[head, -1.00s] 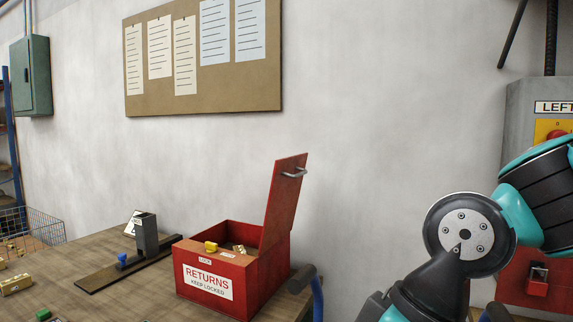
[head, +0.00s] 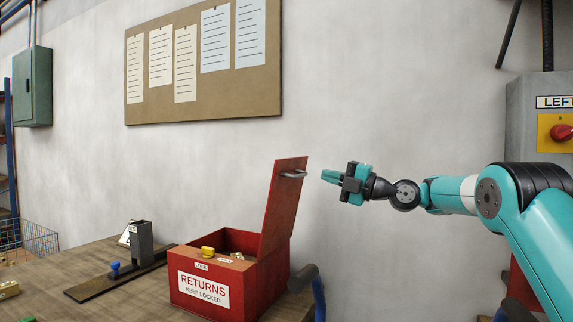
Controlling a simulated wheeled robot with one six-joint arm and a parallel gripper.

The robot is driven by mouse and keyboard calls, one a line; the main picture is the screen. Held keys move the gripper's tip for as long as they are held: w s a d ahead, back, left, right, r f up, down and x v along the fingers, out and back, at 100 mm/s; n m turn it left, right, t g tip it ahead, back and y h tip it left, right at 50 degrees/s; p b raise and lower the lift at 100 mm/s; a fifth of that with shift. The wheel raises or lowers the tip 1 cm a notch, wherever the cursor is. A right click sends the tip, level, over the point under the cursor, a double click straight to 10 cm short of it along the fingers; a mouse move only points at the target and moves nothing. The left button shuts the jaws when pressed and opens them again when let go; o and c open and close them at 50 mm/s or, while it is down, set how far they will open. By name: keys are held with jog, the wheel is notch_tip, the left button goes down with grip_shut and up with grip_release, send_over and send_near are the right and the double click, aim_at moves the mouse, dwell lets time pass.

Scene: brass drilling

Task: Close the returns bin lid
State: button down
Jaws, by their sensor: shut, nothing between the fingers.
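The red returns bin (head: 242,298) stands on the bench with a white label reading RETURNS, KEEP LOCKED. Its red lid (head: 282,212) is open and stands up from the right side, leaning slightly right. A metal handle (head: 292,174) sits near the lid's top. Brass pieces show inside the bin, partly hidden by its walls. My gripper (head: 324,176) is to the right of the lid at about handle height, pointing left. It is shut and empty, with a gap in the picture between its tips and the lid.
A dark fixture with an upright post (head: 141,243) stands left of the bin. A dark rounded end with a blue tube (head: 304,279) is just right of the bin.

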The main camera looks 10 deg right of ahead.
aim_at(278, 161)
jog(key=p+x, duration=0.7)
jog(key=x, duration=0.5)
jog(key=shift+s+r, duration=0.1)
jog(key=shift+a+p, duration=0.15)
jog(key=shift+p, duration=0.15)
